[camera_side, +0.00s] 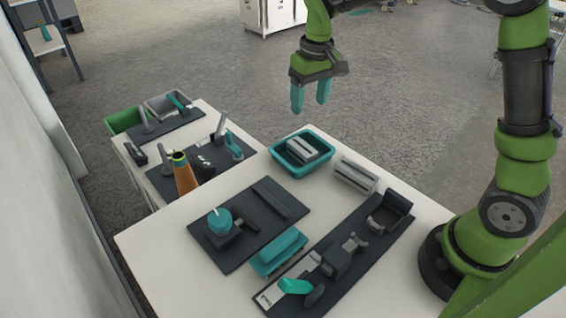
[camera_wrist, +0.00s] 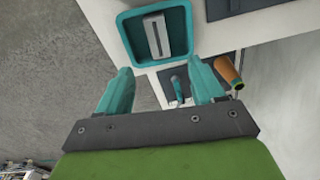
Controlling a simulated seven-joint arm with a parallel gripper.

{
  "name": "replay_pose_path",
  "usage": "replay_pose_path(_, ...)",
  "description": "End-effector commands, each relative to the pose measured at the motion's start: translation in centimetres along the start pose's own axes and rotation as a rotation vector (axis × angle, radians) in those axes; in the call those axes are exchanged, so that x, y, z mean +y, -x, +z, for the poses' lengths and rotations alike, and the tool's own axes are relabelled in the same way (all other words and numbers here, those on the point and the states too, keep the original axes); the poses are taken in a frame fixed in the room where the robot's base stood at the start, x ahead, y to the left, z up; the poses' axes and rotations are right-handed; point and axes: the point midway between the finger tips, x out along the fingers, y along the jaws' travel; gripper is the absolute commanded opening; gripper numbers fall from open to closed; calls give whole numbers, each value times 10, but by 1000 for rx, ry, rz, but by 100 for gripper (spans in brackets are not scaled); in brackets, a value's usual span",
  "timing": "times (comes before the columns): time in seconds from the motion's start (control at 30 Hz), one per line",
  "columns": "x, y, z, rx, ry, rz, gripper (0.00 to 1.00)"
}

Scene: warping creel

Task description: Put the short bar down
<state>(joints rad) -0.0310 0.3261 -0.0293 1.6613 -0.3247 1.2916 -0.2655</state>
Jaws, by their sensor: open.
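A short grey bar (camera_side: 301,150) with a slot along its top lies in a teal tray (camera_side: 283,163) near the far corner of the white table. In the wrist view the bar (camera_wrist: 155,36) lies inside the tray (camera_wrist: 126,38), clear of the fingers. My gripper (camera_side: 311,95) has two teal fingers, apart and empty. It hangs well above the table, near the tray. The wrist view shows the open fingers (camera_wrist: 160,82) with nothing between them.
Another grey bar (camera_side: 355,177) lies on the table right of the tray. A dark mat (camera_side: 250,238) holds a teal-topped knob. A teal block (camera_side: 279,252) and a long dark fixture board (camera_side: 370,240) are nearer. An orange cone-like piece (camera_side: 184,174) stands on the neighbouring table.

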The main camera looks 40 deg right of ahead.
Motion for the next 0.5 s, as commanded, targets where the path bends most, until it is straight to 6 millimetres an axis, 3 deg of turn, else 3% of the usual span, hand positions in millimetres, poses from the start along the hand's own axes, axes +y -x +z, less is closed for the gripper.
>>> replay_pose_path(0.1, -2, 38, 32, 98, -37, -45, 67)
replay_pose_path(0.23, -4, 69, 75, 212, -87, -105, 67)
replay_pose_path(0.37, -6, 86, 119, 323, -138, -165, 67)
replay_pose_path(0.5, -6, 90, 159, 424, -188, -223, 67)
